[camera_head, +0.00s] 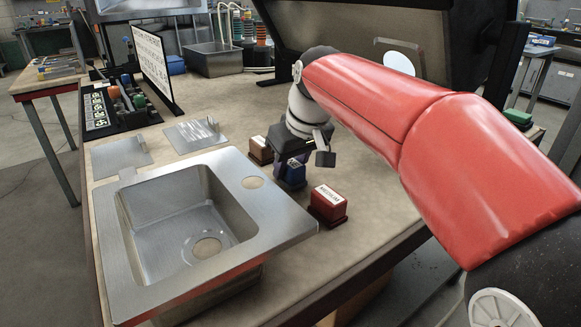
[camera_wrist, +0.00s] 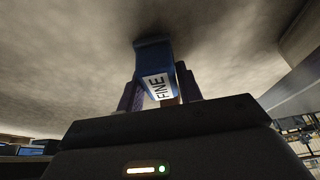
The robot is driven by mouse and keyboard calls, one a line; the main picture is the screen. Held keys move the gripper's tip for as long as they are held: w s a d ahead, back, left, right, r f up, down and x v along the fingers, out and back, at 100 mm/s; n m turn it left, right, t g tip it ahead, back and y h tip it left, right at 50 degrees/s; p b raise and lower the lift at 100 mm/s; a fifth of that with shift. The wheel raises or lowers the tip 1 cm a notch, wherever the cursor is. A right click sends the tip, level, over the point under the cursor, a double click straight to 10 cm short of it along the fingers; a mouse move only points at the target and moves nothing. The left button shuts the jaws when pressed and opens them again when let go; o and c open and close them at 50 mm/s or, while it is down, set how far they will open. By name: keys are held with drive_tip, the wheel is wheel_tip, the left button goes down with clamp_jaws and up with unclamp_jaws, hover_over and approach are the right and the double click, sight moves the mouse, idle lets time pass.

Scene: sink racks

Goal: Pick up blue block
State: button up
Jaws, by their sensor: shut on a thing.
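The blue block (camera_wrist: 153,56) shows in the wrist view with a white label reading "FINE" facing the camera. My gripper (camera_wrist: 160,95) has a finger on each side of it and is shut on it. In the head view the blue block (camera_head: 294,172) is partly hidden under my gripper (camera_head: 291,165). It is at or close to the tabletop; I cannot tell whether it touches it.
A red block (camera_head: 328,203) labelled "MEDIUM" stands close in front, and a brown block (camera_head: 261,149) stands just behind. A metal sink (camera_head: 275,235) lies to the left. Flat metal plates (camera_head: 194,135) lie behind the sink. Bare tabletop (camera_head: 365,205) lies right of the red block.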

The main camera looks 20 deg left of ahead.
sight(291, 161)
wheel_tip(291, 161, up, 20)
drive_tip(key=p, duration=0.3)
drive_tip(key=shift+f, duration=0.25)
drive_tip(key=o, duration=0.5)
drive_tip(key=c, duration=0.4)
drive_tip(key=shift+o, duration=0.2)
